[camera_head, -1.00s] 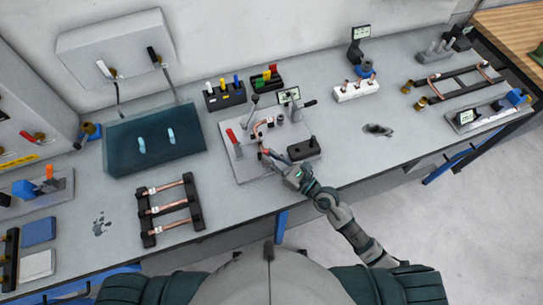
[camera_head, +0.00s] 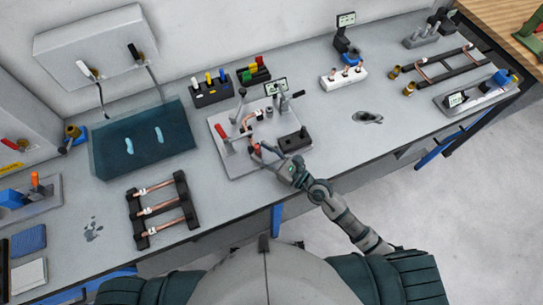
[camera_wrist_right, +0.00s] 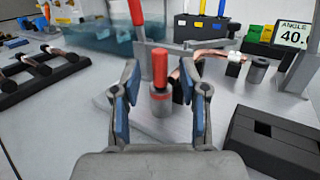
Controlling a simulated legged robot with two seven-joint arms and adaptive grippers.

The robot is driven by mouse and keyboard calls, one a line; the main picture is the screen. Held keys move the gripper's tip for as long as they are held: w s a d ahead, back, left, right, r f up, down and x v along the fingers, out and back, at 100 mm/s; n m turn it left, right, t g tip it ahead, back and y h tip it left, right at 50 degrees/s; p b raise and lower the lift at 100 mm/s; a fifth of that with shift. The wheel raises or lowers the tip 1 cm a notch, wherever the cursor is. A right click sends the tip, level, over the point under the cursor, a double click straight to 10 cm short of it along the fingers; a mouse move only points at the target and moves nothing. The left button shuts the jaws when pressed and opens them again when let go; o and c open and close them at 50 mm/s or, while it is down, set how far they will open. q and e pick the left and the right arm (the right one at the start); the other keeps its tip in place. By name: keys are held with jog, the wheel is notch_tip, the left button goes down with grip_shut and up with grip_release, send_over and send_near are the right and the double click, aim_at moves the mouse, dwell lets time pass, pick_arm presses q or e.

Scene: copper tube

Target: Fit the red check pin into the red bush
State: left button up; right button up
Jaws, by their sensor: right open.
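The red check pin (camera_wrist_right: 160,68) stands upright in the right wrist view, its red handle on top. Directly beneath it is a grey cylindrical bush with a red band (camera_wrist_right: 161,104); the pin appears to sit in its top, but the depth of fit is hidden. My right gripper (camera_wrist_right: 160,88) is open, one blue-padded finger on each side of the pin and bush, with gaps visible. In the head view the right gripper (camera_head: 262,152) is low over the front of the grey fixture plate (camera_head: 222,158), with a small red spot between its fingers. My left gripper is out of view.
A red-handled lever (camera_head: 222,133) stands left of the gripper. A black block (camera_head: 294,141) lies to the right, and a bent copper tube (camera_wrist_right: 190,72) and angle display (camera_wrist_right: 292,32) stand behind. A copper tube rack (camera_head: 160,210) is at the left.

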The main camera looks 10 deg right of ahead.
jog(key=v, duration=1.1)
jog(key=shift+s+d+f, duration=0.1)
jog(key=shift+s+d, duration=0.2)
